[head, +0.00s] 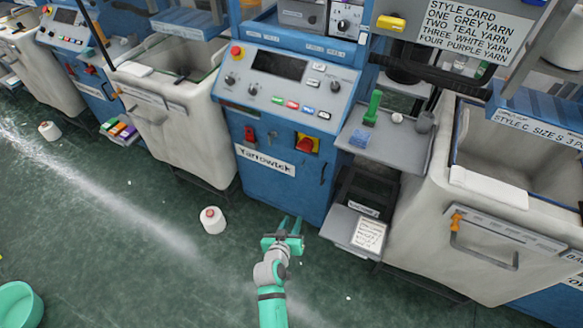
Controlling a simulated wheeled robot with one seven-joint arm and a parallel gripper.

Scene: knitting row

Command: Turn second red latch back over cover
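On the blue front of the middle knitting machine (262,185), a small red piece (249,134) sits at the upper left. It may be a latch; it is too small to tell how it is turned. A red knob (305,145) on a yellow plate sits to its right. I cannot make out a separate cover or tell which piece is the second latch. My gripper (291,225) is low in front of the machine's lower edge, below and apart from both red pieces. Its two green fingers are spread, with nothing visible between them.
A yarn cone (212,220) stands on the floor left of my arm. A grey shelf (385,140) with a green brush-like tool (373,107) juts out at right. A lower step (343,228) bears a paper note. A fabric bin (470,225) stands further right. Floor at left is mostly clear.

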